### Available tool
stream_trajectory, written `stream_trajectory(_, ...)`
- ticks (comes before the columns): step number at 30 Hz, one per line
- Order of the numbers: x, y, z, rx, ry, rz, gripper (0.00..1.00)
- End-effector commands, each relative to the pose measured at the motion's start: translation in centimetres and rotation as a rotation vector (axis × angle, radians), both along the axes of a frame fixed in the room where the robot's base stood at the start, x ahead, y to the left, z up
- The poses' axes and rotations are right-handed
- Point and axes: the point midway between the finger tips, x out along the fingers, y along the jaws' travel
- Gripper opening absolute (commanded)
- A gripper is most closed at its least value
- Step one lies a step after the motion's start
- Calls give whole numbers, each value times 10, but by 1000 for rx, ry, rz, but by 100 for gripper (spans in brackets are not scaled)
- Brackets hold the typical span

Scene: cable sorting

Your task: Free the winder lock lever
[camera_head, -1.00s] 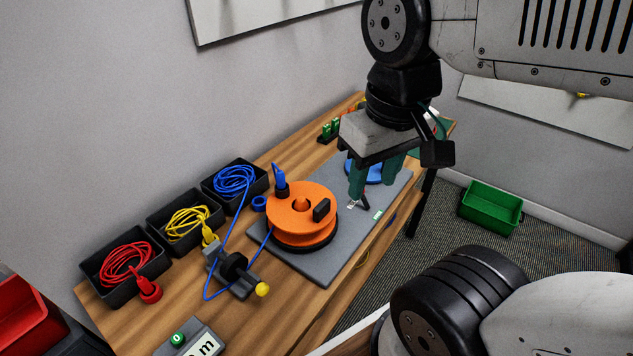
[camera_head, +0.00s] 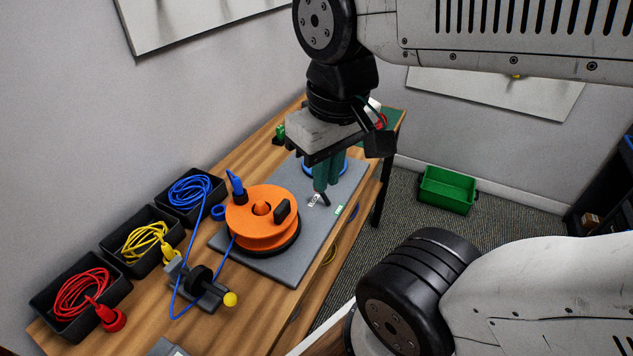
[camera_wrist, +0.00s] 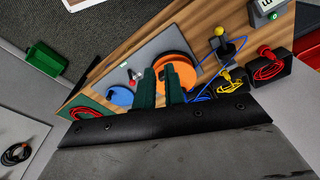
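The winder's orange drum (camera_head: 258,222) sits on a grey base plate (camera_head: 275,268), with a black block handle on top; the drum also shows in the wrist view (camera_wrist: 181,67). A small dark lever (camera_head: 323,198) and a pale metal bracket (camera_head: 313,201) are on the plate, right of the drum. In the wrist view a red knob (camera_wrist: 133,83) shows left of the fingers. My gripper (camera_head: 325,182) points down over this spot, its green fingers close together with nothing visible between them. Contact with the lever cannot be told.
Bins of blue (camera_head: 189,190), yellow (camera_head: 147,238) and red cable (camera_head: 85,290) line the wall side. A clamp with a yellow knob (camera_head: 230,299) stands in front, with blue cable running through to the drum. A green bin (camera_head: 447,189) is on the floor.

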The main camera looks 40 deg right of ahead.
Motion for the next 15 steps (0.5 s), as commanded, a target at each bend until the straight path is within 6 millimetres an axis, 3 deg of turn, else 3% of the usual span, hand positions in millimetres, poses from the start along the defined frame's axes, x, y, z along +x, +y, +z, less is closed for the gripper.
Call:
stream_trajectory(8, 19, -10, -18, 2, 123, -45, 0)
stream_trajectory(15, 63, -27, -35, -1, 209, -37, 0)
